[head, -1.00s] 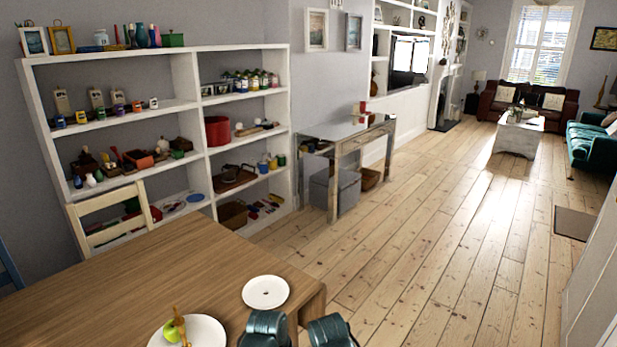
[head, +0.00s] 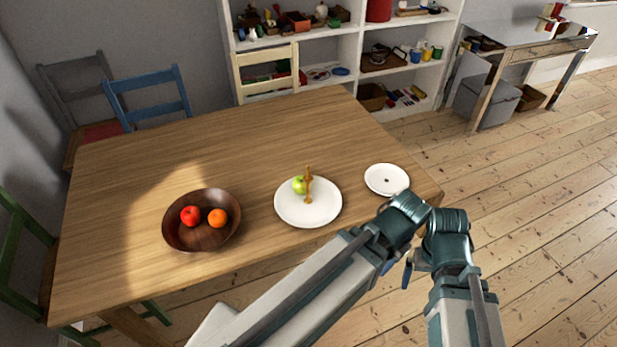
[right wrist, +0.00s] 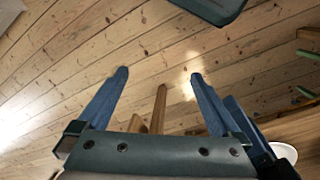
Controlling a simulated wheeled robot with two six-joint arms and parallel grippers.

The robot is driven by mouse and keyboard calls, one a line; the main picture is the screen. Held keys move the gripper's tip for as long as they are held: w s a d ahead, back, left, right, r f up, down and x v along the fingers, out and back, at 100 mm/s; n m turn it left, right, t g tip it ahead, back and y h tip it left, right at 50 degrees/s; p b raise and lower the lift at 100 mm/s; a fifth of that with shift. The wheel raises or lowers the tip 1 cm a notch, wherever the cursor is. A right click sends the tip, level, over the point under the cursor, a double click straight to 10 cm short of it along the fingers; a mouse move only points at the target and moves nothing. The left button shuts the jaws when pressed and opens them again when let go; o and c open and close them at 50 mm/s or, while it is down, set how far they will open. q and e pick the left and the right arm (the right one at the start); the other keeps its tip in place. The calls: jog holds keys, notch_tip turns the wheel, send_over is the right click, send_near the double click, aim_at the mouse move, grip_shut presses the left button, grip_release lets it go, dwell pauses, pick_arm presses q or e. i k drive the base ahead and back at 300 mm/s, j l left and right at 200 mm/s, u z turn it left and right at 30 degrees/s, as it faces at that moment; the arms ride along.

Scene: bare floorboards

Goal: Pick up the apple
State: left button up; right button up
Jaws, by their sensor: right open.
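A green apple (head: 299,185) sits on a white plate (head: 318,217) on the wooden table, behind my arms. A brown upright object (head: 308,188) stands against it and hides part of its right side. A red round fruit (head: 189,216), perhaps another apple, lies in a dark wooden bowl (head: 202,242) to the left. My right gripper (head: 398,270) is partly hidden by my arms, low by the table's near right edge and well apart from the fruit. In the right wrist view its blue fingers (right wrist: 160,76) are spread and empty. My left gripper is not seen.
An orange (head: 217,218) shares the bowl. A second white plate (head: 387,180) is near the table's right corner. The wooden table (head: 140,190) is clear at the back and left. Chairs, including a blue one (head: 150,95), surround it. Floor to the right is free.

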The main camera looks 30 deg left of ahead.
aim_at(298, 184)
jog(key=k+l+u, duration=0.1)
jog(key=k, duration=0.4)
jog(key=u, duration=1.6)
